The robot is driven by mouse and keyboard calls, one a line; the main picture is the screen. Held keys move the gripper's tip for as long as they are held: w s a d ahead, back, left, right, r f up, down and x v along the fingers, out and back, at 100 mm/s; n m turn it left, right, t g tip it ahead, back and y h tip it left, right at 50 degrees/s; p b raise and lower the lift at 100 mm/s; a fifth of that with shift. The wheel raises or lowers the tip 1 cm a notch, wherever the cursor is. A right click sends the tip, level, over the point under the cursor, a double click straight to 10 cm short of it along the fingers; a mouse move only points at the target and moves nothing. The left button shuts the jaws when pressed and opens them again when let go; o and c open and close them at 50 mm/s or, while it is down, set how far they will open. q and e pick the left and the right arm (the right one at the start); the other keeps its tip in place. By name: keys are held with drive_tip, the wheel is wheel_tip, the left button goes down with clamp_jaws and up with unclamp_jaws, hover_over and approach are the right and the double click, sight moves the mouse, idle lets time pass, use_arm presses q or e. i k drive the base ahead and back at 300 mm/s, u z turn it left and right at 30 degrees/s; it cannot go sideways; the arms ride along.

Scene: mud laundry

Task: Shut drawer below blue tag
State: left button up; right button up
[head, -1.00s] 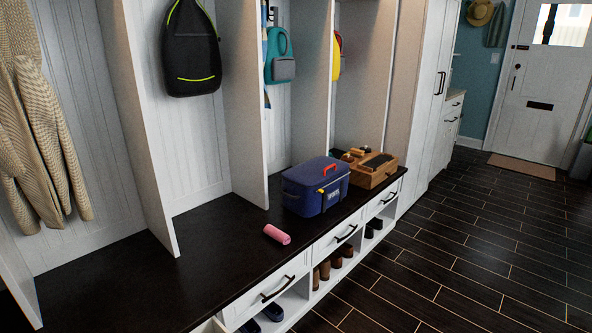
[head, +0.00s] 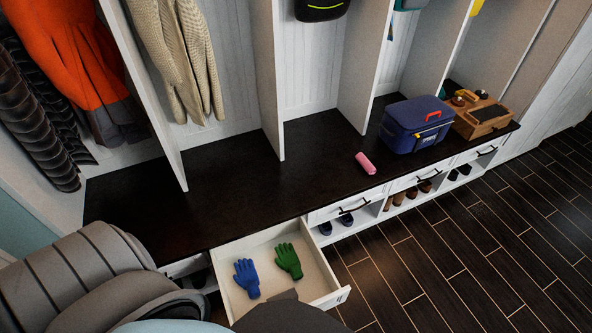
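One drawer (head: 258,242) under the dark bench stands pulled out, at the lower middle of the head view. Its white front (head: 334,298) faces the floor at the right. A blue glove (head: 247,278) and a green glove (head: 288,260) lie apart inside it. A dark shape at the bottom edge hides the near part of the drawer; I cannot tell what it is. Other drawers, such as the white one with a black handle (head: 338,208), look shut. I cannot make out a blue tag. Neither gripper is recognisable in view.
The dark bench top (head: 225,190) holds a pink roll (head: 366,163), a blue cooler (head: 416,124) and a wooden box (head: 482,118). Shoes sit in open cubbies below the drawers. Coats hang at the left. The plank floor (head: 450,250) at the right is clear.

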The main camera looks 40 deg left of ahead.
sight(319, 287)
drive_tip(key=z, duration=0.85)
drive_tip(key=i, duration=0.65)
drive_tip(key=z, duration=0.8)
drive_tip(key=i, duration=0.9)
drive_tip(key=u, duration=4.95)
